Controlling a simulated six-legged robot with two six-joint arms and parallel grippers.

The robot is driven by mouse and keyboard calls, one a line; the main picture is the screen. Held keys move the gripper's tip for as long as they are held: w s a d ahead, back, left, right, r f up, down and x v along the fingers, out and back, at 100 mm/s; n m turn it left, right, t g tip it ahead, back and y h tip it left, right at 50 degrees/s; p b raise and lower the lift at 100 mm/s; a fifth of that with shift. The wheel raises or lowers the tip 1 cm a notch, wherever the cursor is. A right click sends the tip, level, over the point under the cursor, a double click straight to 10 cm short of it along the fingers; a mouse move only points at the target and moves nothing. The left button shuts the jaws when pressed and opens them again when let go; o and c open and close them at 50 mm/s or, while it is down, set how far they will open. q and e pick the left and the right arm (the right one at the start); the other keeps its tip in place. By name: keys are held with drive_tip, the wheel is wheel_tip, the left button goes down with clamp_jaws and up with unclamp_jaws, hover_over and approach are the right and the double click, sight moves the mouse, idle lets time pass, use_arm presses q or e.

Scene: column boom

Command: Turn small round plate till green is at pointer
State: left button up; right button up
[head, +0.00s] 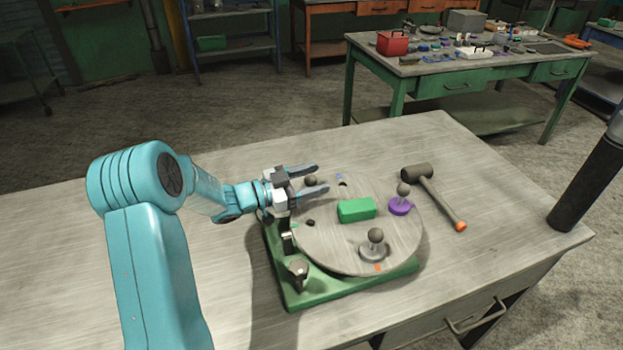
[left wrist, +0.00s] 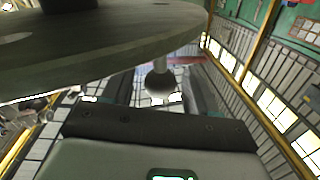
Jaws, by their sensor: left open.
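The small round plate (head: 330,240) lies on a green base (head: 330,292). A green block (head: 356,210) sits near its middle. The plate carries a purple-based knob (head: 400,204) at right, a grey knob (head: 375,243) at the front and a dark knob (head: 310,181) at the back left. Small orange and blue marks show near its rim. I cannot make out the pointer for certain; a small metal bracket (head: 287,242) stands at the left edge. My left gripper (head: 321,179) is open, with its fingers either side of the dark knob, whose ball (left wrist: 160,84) shows between them in the left wrist view.
A mallet (head: 432,191) lies right of the plate. A dark-topped clamp or lever (head: 297,271) stands at the base's front left corner. The worktable (head: 480,275) is clear at front right. A cluttered green bench (head: 465,83) stands behind.

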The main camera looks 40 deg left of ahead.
use_arm(q)
clamp_jaws()
drive_tip(key=shift+s+f+n+y+b, duration=0.1)
drive_tip(key=shift+s+n+y+b, duration=0.3)
drive_tip(key=shift+y+b, duration=0.25)
drive_tip(key=shift+s+d+n+t+y, duration=0.2)
drive_tip(key=shift+s+n+t+y, duration=0.1)
drive_tip(key=shift+s+t+y, duration=0.1)
drive_tip(key=shift+w, duration=0.1)
unclamp_jaws()
drive_tip(key=shift+a, duration=0.1)
drive_tip(key=b+v, duration=0.2)
drive_tip(key=v, duration=1.4)
drive_tip(key=shift+r, duration=0.2)
